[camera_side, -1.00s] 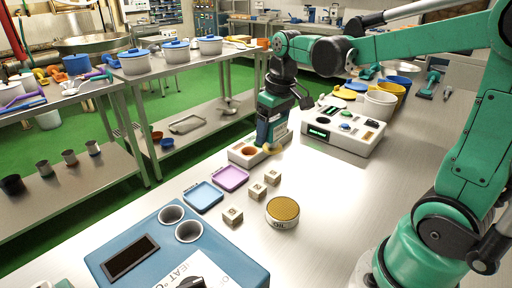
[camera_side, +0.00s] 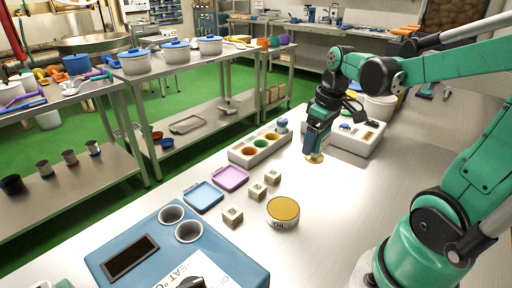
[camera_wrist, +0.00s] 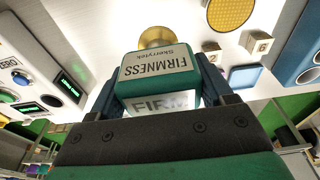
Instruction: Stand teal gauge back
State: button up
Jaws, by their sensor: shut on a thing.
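The teal gauge is shut between my gripper's fingers (camera_wrist: 160,95). In the wrist view the gauge (camera_wrist: 160,68) shows a pale "FIRMNESS Skerrytek" label and a round brass tip. In the side view my gripper (camera_side: 319,124) holds it nearly upright, with the brass tip (camera_side: 314,158) pointing down close to the metal table. Whether the tip touches the table I cannot tell. The white rack (camera_side: 243,161) stands just left of the gauge. It has orange, green and yellow-orange round wells that look empty, and a blue-grey piece (camera_side: 282,126) stands at its far end.
A white console (camera_side: 350,149) with displays stands right behind the gauge. Nearer are a purple tray (camera_side: 231,178), a blue tray (camera_side: 204,196), small marked cubes (camera_side: 257,191) and a round tin with a gold top (camera_side: 283,209). The table right of the tin is clear.

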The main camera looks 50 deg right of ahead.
aim_at(325, 132)
jog(key=shift+f, duration=4.65)
jog(key=shift+f, duration=0.15)
jog(key=o, duration=1)
jog(key=r, duration=0.4)
jog(key=s+r, duration=0.1)
jog(key=r, duration=0.7)
jog(key=shift+s, duration=0.4)
jog(key=shift+a, duration=0.25)
jog(key=w+a+t, duration=0.1)
jog(key=a, duration=0.3)
jog(key=w+a+t, duration=0.1)
jog(key=a+t, duration=0.1)
jog(key=a, duration=0.2)
jog(key=w+a+f+t, duration=0.1)
jog(key=a+t, duration=0.1)
jog(key=a, duration=0.3)
jog(key=shift+w, duration=0.25)
